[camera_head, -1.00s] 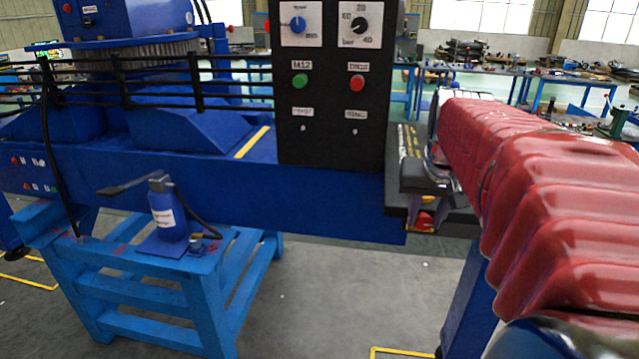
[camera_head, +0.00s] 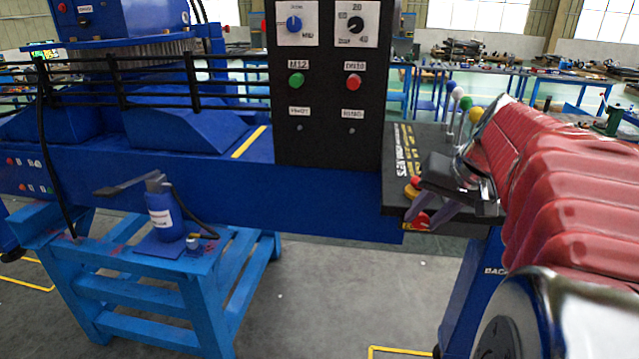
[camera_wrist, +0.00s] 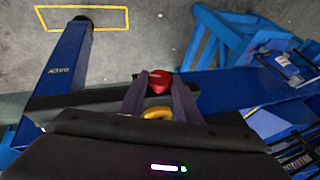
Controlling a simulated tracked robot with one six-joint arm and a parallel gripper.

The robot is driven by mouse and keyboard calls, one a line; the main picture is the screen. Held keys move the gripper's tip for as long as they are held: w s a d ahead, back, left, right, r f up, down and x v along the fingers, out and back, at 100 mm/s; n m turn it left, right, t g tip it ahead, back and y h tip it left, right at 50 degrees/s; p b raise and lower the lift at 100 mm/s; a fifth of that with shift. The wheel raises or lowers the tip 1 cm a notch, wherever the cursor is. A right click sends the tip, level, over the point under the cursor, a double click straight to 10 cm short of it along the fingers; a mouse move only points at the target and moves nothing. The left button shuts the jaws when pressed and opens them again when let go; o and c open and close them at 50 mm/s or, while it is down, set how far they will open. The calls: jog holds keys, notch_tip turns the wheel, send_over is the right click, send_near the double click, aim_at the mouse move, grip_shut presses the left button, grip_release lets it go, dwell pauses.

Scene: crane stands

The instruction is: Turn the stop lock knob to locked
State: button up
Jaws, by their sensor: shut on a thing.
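The stop lock knob, a red knob (camera_head: 419,219), sits at the front face of the black control box (camera_head: 392,190) at right. It also shows in the wrist view as a red knob (camera_wrist: 160,80) between the tips of my two fingers. My gripper (camera_head: 430,213) reaches down to it from above, its dark fingers on either side; in the wrist view my gripper (camera_wrist: 160,84) is shut on the knob. A yellow part (camera_wrist: 157,113) lies behind the red knob, between the fingers. The knob's marking cannot be read.
Levers with white, green (camera_head: 466,103) and yellow balls stand on the box, close beside my red-sleeved arm. A tall black panel (camera_head: 330,120) with dials and buttons stands to the left. A blue stand with a hand pump (camera_head: 162,212) is at lower left. Floor in front is clear.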

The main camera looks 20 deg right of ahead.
jog(key=t+y, duration=0.2)
jog(key=shift+s+d+f+m+y, duration=0.2)
jog(key=shift+d+m+y, duration=0.1)
jog(key=shift+m, duration=0.1)
jog(key=shift+s+d+f+m+t+y, duration=0.1)
jog(key=shift+f+m+t+y, duration=0.3)
jog(key=shift+t+y, duration=0.8)
jog(key=shift+s+d+f+m+t+y, duration=0.1)
jog(key=shift+f+m+t+y, duration=0.15)
jog(key=shift+m+t+y, duration=0.65)
jog(key=shift+d+f+m+t+y, duration=0.1)
jog(key=shift+f+m+t+y, duration=0.15)
jog(key=shift+t+y, duration=1.25)
jog(key=shift+f, duration=0.1)
jog(key=o, duration=1)
